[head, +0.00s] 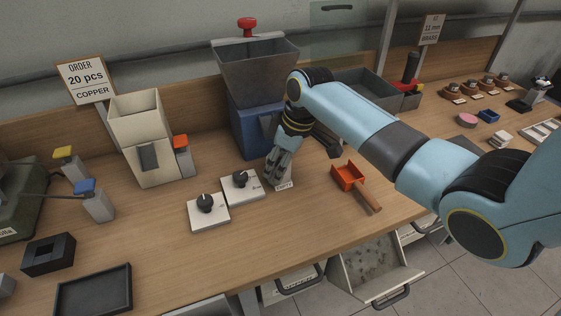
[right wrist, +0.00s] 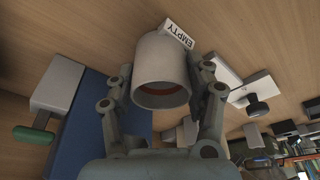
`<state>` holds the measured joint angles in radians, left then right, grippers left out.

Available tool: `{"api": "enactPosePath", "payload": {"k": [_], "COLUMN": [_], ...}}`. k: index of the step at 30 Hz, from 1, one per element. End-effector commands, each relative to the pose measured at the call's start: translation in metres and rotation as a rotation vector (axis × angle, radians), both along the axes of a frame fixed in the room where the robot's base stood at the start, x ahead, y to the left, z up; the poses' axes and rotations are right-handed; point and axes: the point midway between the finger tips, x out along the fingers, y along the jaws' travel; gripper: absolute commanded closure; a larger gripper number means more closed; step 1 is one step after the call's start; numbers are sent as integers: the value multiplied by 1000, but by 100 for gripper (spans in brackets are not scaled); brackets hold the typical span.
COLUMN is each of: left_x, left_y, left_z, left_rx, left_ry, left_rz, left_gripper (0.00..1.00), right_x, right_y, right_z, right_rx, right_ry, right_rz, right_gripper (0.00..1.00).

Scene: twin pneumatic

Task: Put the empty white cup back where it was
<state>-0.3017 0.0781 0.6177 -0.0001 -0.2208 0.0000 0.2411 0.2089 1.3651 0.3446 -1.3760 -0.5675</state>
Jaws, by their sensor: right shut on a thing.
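My right gripper (head: 277,170) reaches down to the bench in front of the blue machine in the head view. In the right wrist view its two fingers (right wrist: 166,75) are closed on either side of the white cup (right wrist: 160,60). The cup's open mouth faces the wrist camera, with a reddish-brown band inside. A white "EMPTY" label (right wrist: 177,36) stands right by the cup's far end; it also shows just under the gripper in the head view (head: 285,184). The gripper mostly hides the cup in the head view. My left gripper is not in view.
The blue machine with a grey hopper (head: 256,62) stands close behind the gripper. Two white dial boxes (head: 208,212) lie to the left. An orange scoop (head: 350,178) lies to the right. An open drawer (head: 375,265) juts out below the bench edge.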

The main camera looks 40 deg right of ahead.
Motion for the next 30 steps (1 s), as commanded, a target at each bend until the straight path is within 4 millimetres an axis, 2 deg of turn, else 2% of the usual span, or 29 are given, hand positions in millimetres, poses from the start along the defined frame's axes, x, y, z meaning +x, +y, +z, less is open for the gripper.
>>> {"api": "enactPosePath", "payload": {"k": [8, 9, 14, 23, 26, 30], "left_x": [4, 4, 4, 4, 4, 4], "left_y": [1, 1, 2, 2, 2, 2], "left_z": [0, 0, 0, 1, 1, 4], "left_rx": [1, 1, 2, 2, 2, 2], "left_ry": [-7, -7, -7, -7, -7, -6], "left_rz": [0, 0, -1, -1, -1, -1], "left_gripper": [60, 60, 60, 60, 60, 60], "right_x": [0, 0, 0, 0, -1, -7], "right_y": [0, 0, 0, 0, -2, -5], "right_z": [-1, -2, -2, 0, 9, 35], "right_rx": [0, 0, 0, 0, 0, -2], "right_ry": [-1, -1, -1, -1, -1, -4], "right_rz": [0, 0, 0, 0, 0, 1], "right_gripper": [84, 47, 26, 24, 24, 24]}}
